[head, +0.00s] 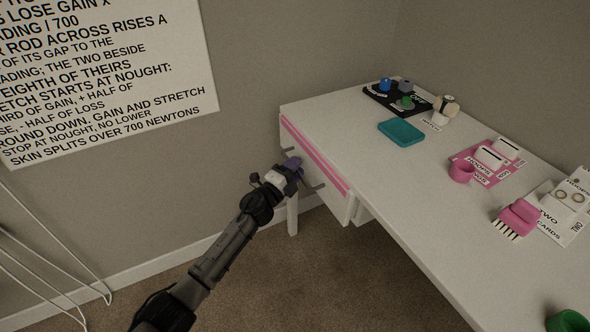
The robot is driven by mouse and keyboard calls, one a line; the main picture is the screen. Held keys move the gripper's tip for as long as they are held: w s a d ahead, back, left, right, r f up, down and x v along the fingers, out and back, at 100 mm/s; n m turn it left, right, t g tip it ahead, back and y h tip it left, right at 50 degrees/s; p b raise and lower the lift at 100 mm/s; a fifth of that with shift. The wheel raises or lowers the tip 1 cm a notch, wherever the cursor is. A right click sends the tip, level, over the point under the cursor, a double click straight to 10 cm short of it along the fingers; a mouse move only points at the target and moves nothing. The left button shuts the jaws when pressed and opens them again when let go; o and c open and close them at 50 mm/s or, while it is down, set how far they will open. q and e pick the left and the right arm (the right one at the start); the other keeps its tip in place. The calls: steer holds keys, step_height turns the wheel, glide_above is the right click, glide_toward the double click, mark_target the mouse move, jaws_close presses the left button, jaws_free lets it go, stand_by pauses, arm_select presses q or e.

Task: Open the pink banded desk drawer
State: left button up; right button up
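The pink banded drawer (335,201) is in the left end of the white desk (455,240), with pink stripes (318,161) along the top of its white front. Dark handle parts (314,188) stick out from the front on both sides of my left gripper. I cannot tell whether the drawer is fully closed. My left gripper (292,164), with purple fingertips, is at the drawer front, between these handle parts. It hides the middle of the handle. Whether its fingers are open or shut on the handle is not clear. My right gripper is out of view.
A white wire rack (45,270) stands at lower left. Carpet in front is clear.

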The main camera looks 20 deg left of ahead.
arm_select(q)
jaws_close()
stand_by(0.3)
steer(key=shift+s, duration=0.1)
